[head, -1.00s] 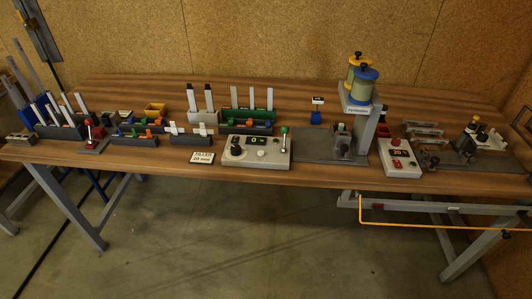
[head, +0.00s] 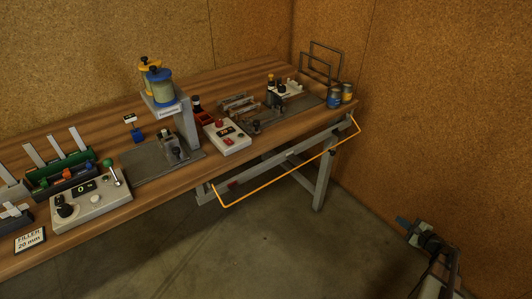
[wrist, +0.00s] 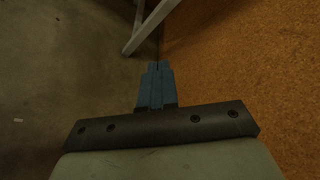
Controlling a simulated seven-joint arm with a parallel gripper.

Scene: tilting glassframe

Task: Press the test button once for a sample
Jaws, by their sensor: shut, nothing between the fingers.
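A grey control box (head: 92,206) stands at the bench's front edge in the left of the head view. It has a dark display, a black knob (head: 66,211), a small pale button (head: 96,198) and a lever with a green knob. I cannot read which button is for testing. My gripper (head: 402,221) is at the lower right of the head view, off the bench and far from both boxes. In the wrist view its blue-grey fingers (wrist: 157,66) are shut and empty.
The dispenser stand (head: 187,128) carries yellow and blue containers. An orange rail (head: 285,180) juts out below the bench's front edge. Cans (head: 334,97) and wire frames stand at the right end. A cork wall (head: 440,110) rises close to my gripper. The floor ahead is clear.

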